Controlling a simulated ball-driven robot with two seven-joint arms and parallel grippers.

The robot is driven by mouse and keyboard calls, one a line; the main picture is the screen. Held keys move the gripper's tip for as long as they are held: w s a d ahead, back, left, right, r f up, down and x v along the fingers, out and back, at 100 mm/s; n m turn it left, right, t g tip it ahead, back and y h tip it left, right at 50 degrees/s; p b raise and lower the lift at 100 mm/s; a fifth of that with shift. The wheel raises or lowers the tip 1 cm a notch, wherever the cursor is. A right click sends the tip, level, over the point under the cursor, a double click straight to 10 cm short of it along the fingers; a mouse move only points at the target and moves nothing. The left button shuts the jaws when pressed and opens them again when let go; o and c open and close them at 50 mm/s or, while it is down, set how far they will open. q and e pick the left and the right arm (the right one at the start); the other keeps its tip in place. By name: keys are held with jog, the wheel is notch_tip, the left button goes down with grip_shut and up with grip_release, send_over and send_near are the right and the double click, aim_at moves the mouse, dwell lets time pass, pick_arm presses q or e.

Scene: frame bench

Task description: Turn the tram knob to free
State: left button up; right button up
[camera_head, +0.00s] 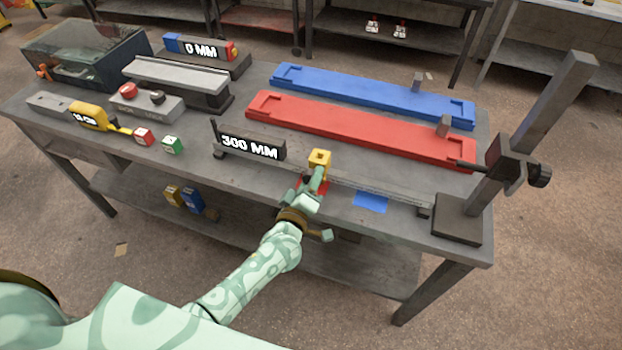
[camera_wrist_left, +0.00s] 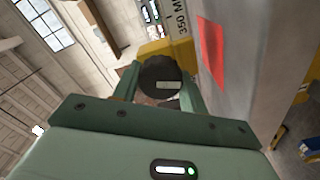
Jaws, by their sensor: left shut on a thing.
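The yellow tram (camera_head: 319,158) sits on the grey rail (camera_head: 375,190) near the front edge of the bench. My left gripper (camera_head: 316,182) reaches it from the front. In the left wrist view, the fingers of this gripper are closed on either side of a round dark knob (camera_wrist_left: 160,76). The yellow tram body (camera_wrist_left: 155,48) shows just behind the knob. A small pale mark is on the knob face; I cannot read a setting from it. In the head view the gripper hides the knob. My right gripper is not in view.
A display reading 300 MM (camera_head: 252,147) stands left of the tram. A dark upright post (camera_head: 545,105) stands at the right end. Red (camera_head: 370,130) and blue (camera_head: 370,95) trays lie behind. A yellow tape measure (camera_head: 88,115) and small red and green blocks are at left.

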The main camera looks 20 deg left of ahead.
pick_arm(q)
jog(key=shift+n, duration=2)
jog(key=o, duration=1)
jog(key=s+p, duration=0.1)
jog(key=s, duration=1.5)
jog(key=shift+s+a, duration=0.15)
jog(key=shift+a, duration=0.15)
